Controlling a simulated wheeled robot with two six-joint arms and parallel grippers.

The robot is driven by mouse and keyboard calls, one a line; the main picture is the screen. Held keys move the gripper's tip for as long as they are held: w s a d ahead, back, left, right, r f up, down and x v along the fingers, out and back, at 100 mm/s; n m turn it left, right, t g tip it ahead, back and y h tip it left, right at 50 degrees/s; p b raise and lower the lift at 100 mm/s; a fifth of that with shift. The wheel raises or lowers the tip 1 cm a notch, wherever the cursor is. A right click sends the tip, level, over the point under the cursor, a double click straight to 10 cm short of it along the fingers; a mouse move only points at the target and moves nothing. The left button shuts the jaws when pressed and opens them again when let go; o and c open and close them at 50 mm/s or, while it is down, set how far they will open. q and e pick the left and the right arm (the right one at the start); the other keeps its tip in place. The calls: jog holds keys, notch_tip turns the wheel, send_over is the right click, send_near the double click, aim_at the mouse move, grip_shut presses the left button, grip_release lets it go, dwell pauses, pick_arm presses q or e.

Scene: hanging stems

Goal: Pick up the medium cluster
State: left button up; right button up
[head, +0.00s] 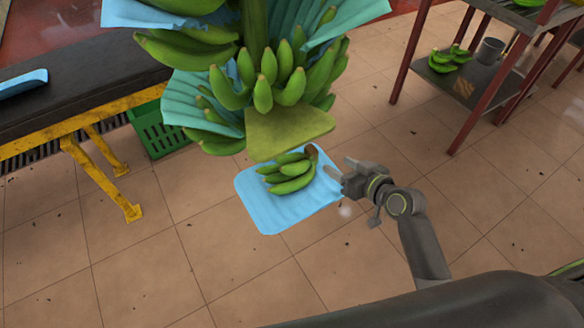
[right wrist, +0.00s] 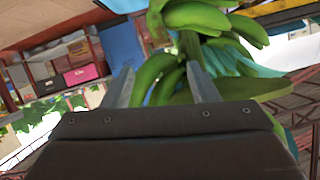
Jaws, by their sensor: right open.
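A large hanging stem (head: 255,30) carries several more green clusters. I cannot tell which is the medium one. My left gripper is out of view.
Blue-green sheets (head: 200,98) stick out between the hanging bananas. A dark bench with yellow legs (head: 75,160) and a green crate (head: 160,130) stand at left. A red-framed rack (head: 405,50) with bananas (head: 450,58) stands back right. The tiled floor at lower left is clear.

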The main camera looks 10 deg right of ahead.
aim_at(315, 152)
jog(key=x, duration=0.5)
jog(key=shift+w+a+f, duration=0.1)
jog(key=shift+w+f, duration=0.1)
jog(key=shift+w, duration=0.15)
jog(key=shift+x, duration=2.7)
jog(key=shift+r, duration=0.1)
grip_shut()
jog(key=shift+r+p, duration=0.15)
jog(key=shift+p, duration=0.15)
